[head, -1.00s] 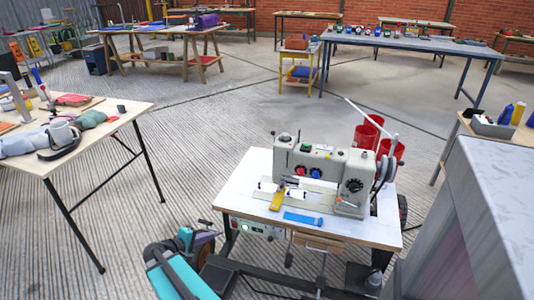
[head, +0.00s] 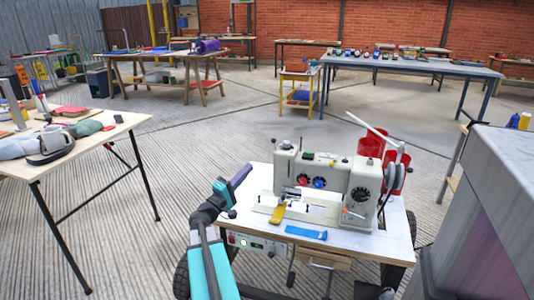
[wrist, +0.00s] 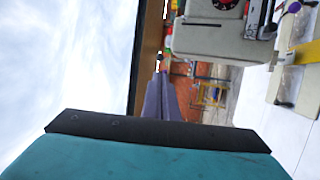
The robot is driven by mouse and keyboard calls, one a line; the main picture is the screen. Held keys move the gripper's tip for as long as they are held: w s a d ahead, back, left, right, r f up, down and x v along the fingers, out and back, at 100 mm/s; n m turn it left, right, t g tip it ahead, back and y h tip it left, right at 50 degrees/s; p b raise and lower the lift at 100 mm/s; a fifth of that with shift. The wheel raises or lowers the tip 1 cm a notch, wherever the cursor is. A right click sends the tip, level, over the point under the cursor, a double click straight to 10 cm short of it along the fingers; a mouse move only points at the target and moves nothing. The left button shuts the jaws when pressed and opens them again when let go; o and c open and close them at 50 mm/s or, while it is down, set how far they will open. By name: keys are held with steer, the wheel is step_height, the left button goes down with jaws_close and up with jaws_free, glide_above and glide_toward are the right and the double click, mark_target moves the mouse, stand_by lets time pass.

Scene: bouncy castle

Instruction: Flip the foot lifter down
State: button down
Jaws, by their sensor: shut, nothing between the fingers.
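The sewing machine (head: 336,178), pale grey with red, blue and black dials, stands on a white table in the head view. It also shows sideways at the upper right of the wrist view (wrist: 210,40). I cannot pick out the foot lifter for certain; a small lever with a purple knob (wrist: 294,7) shows by the machine in the wrist view. My gripper (head: 247,170) has purple fingers, shut and empty, left of the machine and apart from it. In the wrist view its fingers (wrist: 160,82) point toward the background, beside the machine.
A yellow piece (head: 278,212) and a blue strip (head: 306,233) lie at the front of the machine's table (head: 370,240). Red containers (head: 371,143) stand behind the machine. A grey block (head: 495,200) is close on the right, and a cluttered wooden table (head: 105,135) on the left.

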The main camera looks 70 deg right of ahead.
stand_by(0.3)
steer(key=b+x, duration=0.2)
steer(key=x, duration=1.2)
steer(key=shift+f, duration=0.1)
steer(key=shift+w, duration=0.15)
stand_by(0.3)
